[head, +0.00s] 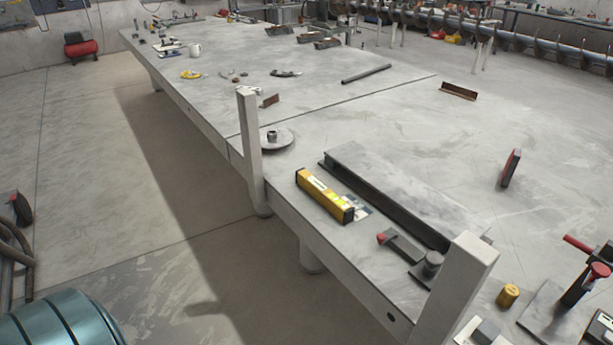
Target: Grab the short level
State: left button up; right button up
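A short yellow level (324,195) with dark ends lies on the grey worktable (340,105), near its left edge. It sits left of a long steel beam (390,188), with a small gap between them. Its upper and near faces are in plain view, and nothing covers it. A small flat printed piece (356,206) lies beside its right end. Neither of my grippers shows in the head view.
Upright posts stand at the table edge, one behind the level (249,140) and one in front (462,285). A red-and-black tool (400,246) and a round disc (276,139) lie nearby. A teal ribbed object (62,325) is at bottom left.

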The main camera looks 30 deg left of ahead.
aim_at(333, 203)
jog(key=i+j, duration=0.1)
jog(key=j, duration=0.25)
jog(key=i+j, duration=0.1)
jog(key=j, duration=0.25)
jog(key=i+j, duration=0.1)
jog(key=j, duration=0.25)
jog(key=i+j, duration=0.1)
jog(key=j, duration=0.25)
